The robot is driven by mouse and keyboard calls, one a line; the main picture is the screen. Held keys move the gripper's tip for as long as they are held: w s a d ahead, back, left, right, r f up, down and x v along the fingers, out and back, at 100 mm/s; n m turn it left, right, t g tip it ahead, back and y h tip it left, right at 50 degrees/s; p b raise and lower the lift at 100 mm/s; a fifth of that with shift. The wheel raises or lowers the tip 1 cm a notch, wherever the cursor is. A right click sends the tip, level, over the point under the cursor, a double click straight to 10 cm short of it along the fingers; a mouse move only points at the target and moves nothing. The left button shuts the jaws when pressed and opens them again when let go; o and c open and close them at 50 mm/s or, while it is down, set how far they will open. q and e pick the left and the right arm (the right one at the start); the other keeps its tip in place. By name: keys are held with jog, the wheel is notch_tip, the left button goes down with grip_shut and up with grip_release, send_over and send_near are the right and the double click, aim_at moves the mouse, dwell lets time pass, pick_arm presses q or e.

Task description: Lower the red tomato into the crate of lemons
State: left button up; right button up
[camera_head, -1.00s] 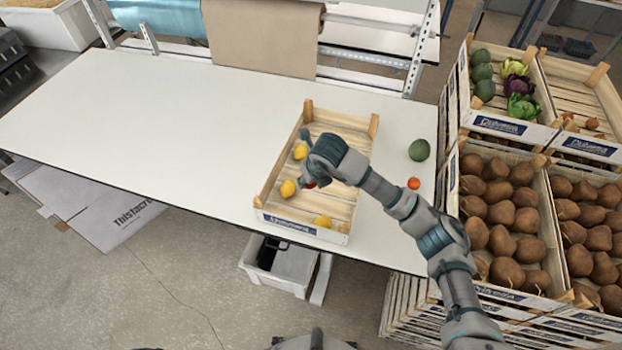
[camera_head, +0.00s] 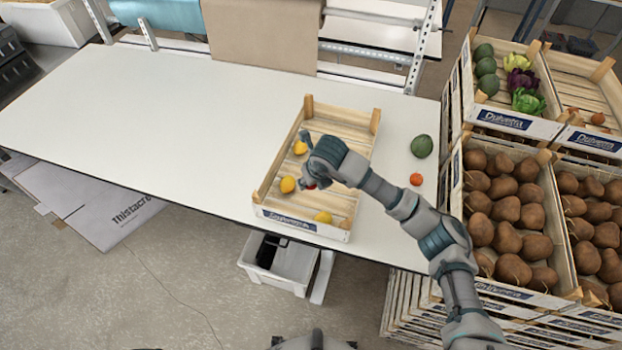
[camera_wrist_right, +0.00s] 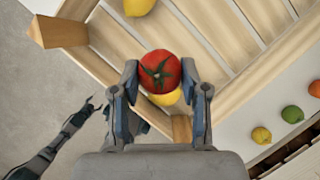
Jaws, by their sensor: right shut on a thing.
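The red tomato (camera_wrist_right: 160,72) is held between the fingers of my right gripper (camera_wrist_right: 160,88), its green stem facing the wrist camera. In the head view my right gripper (camera_head: 308,165) is over the left part of the wooden crate (camera_head: 300,225), and only a sliver of the tomato (camera_head: 309,186) shows under it. Lemons (camera_head: 288,184) lie on the crate's slatted floor, one of them near the front board. In the wrist view one lemon (camera_wrist_right: 166,97) is partly hidden behind the tomato. My left gripper (camera_wrist_right: 92,108) appears small at the left of the wrist view.
A green round fruit (camera_head: 422,146) and an orange-red one (camera_head: 416,179) lie on the white table (camera_head: 150,130) right of the crate. Stacked crates of brown produce (camera_head: 505,210) stand at the right. The table's left half is clear.

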jog(key=b, duration=0.6)
send_over(309, 206)
jog(key=s, duration=0.1)
jog(key=shift+s+d+f, duration=0.1)
jog(key=shift+d+f, duration=0.1)
jog(key=shift+f, duration=1.6)
jog(key=shift+d+f, duration=0.2)
jog(key=shift+f, duration=1.85)
jog(key=shift+f+b, duration=0.35)
jog(key=shift+f, duration=0.15)
jog(key=shift+f+b, duration=1.45)
jog(key=shift+f, duration=0.55)
jog(key=o, duration=1.1)
jog(key=shift+o, duration=0.2)
